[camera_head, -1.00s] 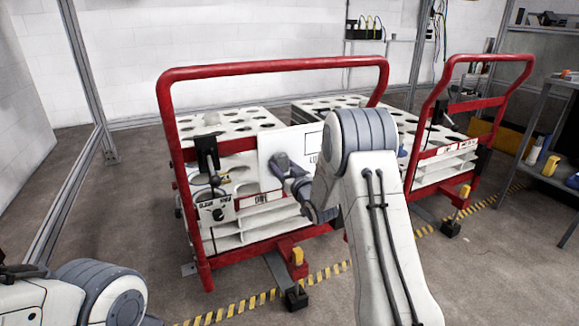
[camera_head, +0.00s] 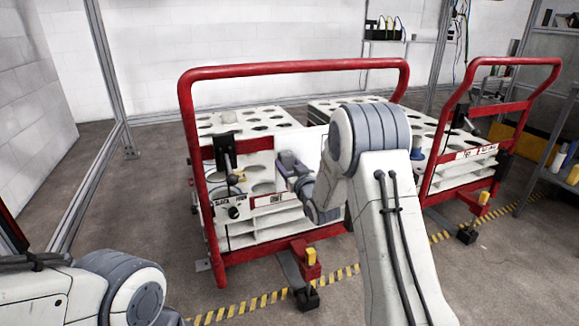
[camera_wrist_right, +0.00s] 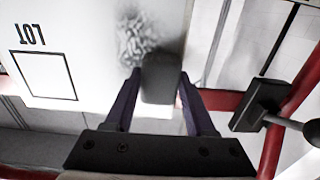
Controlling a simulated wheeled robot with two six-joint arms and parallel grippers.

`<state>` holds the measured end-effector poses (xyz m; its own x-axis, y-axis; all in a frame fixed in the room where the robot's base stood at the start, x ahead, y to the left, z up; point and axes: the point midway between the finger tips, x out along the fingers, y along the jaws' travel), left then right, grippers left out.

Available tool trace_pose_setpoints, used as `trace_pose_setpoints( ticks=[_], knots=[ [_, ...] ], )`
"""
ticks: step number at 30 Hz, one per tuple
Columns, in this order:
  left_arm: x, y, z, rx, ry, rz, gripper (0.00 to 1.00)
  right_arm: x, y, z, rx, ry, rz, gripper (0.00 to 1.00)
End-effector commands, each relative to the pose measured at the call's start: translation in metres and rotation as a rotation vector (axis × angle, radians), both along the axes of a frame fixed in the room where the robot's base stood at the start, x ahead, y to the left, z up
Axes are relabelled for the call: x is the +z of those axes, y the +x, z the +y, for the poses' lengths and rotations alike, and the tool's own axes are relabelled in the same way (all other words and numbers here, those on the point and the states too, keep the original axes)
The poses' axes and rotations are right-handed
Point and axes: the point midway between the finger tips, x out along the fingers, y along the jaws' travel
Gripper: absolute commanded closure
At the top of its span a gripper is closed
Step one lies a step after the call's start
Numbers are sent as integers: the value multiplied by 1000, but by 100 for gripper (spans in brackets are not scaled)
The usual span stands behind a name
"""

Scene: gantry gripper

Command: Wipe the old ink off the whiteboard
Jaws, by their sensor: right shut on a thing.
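The whiteboard (camera_head: 316,142) is a white panel hung on the near end of the red-framed cart, partly hidden behind my right arm. My right gripper (camera_head: 288,163) is at the board's left part. In the wrist view the right gripper (camera_wrist_right: 160,100) is shut on a dark eraser block (camera_wrist_right: 160,82), which overlaps the ink's edge; contact cannot be told. My left gripper is out of view.
The cart's red handle frame (camera_head: 290,69) arches over the board. A second red-framed cart (camera_head: 462,165) stands at right. Floor at left is clear.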

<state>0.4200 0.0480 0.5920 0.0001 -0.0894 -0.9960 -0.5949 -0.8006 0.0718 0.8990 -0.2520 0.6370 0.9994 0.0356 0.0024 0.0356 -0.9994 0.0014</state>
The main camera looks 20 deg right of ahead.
Motion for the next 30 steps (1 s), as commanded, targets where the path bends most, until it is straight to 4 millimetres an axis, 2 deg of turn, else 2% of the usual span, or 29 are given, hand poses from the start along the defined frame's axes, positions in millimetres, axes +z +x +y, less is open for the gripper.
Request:
trace_pose_setpoints(
  ticks=[30],
  knots=[
    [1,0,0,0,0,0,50,1,3,-63,-6,1,-2,89]
  ],
)
